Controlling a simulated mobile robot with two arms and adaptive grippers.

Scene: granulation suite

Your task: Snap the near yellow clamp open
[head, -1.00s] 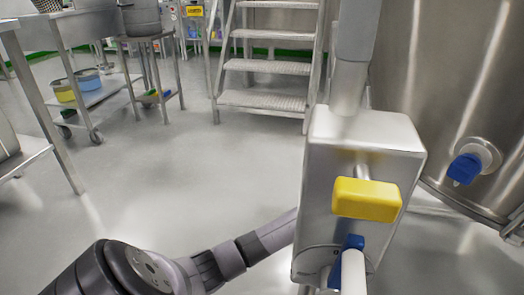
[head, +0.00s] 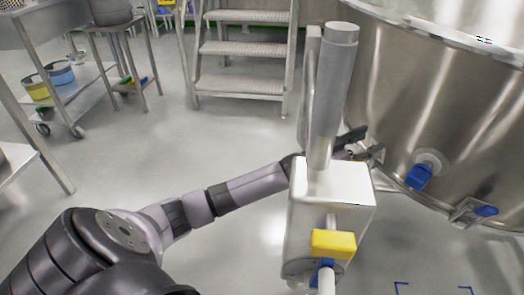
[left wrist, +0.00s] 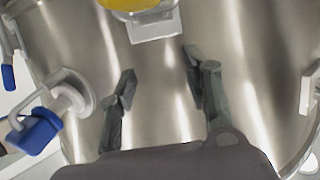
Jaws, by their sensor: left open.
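The near yellow clamp (left wrist: 128,4) shows at the top edge of the left wrist view, cut off by the frame, above a steel bracket (left wrist: 152,24) on the curved vessel wall. My left gripper (left wrist: 160,76) is open and empty, its two dark fingers apart in front of the bare wall, below the bracket. In the head view my left gripper (head: 356,140) shows partly, beside the vessel and behind a grey post. My right gripper is not in view.
A steel box (head: 330,195) with a grey post (head: 334,85) and yellow handle (head: 333,243) stands in front of my left arm. The steel vessel (head: 440,100) carries blue-handled fittings, one (head: 419,177) nearby. Steps (head: 245,48) stand behind.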

